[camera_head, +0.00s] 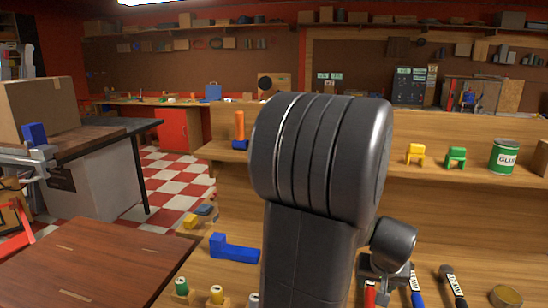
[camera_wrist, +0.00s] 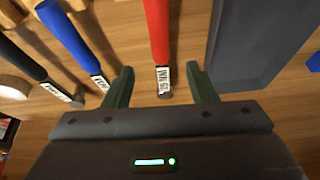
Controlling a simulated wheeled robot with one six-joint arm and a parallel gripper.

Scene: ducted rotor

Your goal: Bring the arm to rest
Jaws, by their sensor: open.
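My arm fills the middle of the head view, a dark link standing in front of the wooden bench. My gripper (camera_wrist: 162,88) shows in the wrist view with its two green fingers spread apart. A red-handled tool (camera_wrist: 157,35) with a white label lies between the fingers in the picture, its labelled end near the fingertips. I cannot tell how far it is from them. Nothing is visibly clamped.
A blue-handled tool (camera_wrist: 72,40) and a black-handled tool (camera_wrist: 25,62) lie to the left, a dark grey tray (camera_wrist: 262,45) to the right. In the head view, a green tin (camera_head: 504,157) and small yellow (camera_head: 415,154) and green (camera_head: 456,157) pieces stand on a shelf. A brown table (camera_head: 90,265) stands left.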

